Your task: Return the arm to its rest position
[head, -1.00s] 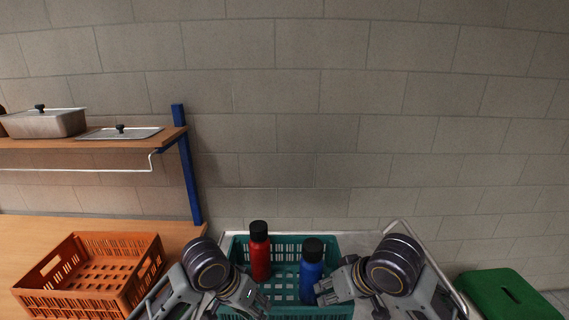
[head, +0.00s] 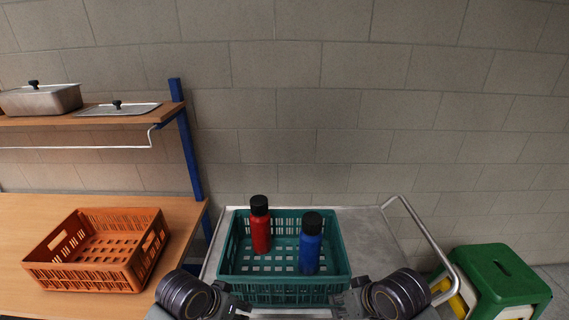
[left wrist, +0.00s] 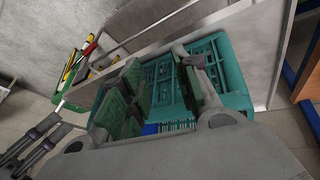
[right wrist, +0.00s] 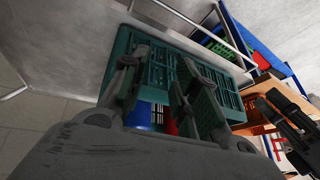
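My left gripper (head: 238,304) and right gripper (head: 345,299) are low in the head view, at the near side of a teal crate (head: 285,291). In the left wrist view the left gripper (left wrist: 160,76) has its fingers apart with nothing between them. In the right wrist view the right gripper (right wrist: 154,76) also has its fingers apart and empty. A red bottle (head: 261,233) and a blue bottle (head: 310,252), both black-capped, stand upright in the crate, clear of both grippers. The arms are partly cut off by the frame's lower edge.
The crate rests on a grey metal cart (head: 370,235) with a tubular handle (head: 425,235). An orange crate (head: 140,278) sits on a wooden table (head: 185,235) at left, below a shelf (head: 75,117) with metal pans. A green stool (head: 500,275) stands at right.

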